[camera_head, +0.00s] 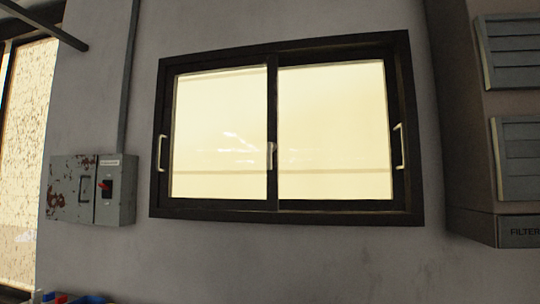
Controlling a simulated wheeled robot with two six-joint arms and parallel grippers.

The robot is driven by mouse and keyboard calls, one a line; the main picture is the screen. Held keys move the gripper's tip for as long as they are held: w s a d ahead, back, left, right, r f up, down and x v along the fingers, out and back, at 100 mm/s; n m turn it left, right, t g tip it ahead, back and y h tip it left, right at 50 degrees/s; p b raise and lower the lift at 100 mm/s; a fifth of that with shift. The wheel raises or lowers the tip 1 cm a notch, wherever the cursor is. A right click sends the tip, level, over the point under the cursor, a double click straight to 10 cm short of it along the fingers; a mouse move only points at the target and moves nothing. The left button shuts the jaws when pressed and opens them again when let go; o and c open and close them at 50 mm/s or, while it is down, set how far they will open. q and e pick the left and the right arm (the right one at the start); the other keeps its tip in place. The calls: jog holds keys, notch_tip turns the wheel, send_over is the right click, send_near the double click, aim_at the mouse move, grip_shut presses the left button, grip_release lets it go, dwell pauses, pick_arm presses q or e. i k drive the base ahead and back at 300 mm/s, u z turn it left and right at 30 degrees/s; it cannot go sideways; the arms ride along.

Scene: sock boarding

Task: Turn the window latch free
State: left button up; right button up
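A dark-framed sliding window (274,206) with two bright panes is set in the grey wall ahead. A small pale latch (270,156) sits on the middle upright where the two panes meet, a little below mid-height. It looks roughly upright; whether it is locked I cannot tell. A pale pull handle (161,153) is on the left edge of the frame, and another pale handle (401,147) is on the right edge. The panes look closed. Neither of my grippers is in view.
A worn grey electrical box (73,188) with a red switch (105,185) is on the wall at left, a conduit (129,75) above it. A louvred cabinet (472,225) stands at right. Small red and blue items (62,298) show at the bottom left. The wall before the window is unobstructed.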

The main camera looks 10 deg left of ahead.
aim_at(271, 147)
jog(key=u, duration=1.4)
jog(key=k, duration=0.8)
jog(key=z, duration=1.35)
jog(key=i, duration=0.5)
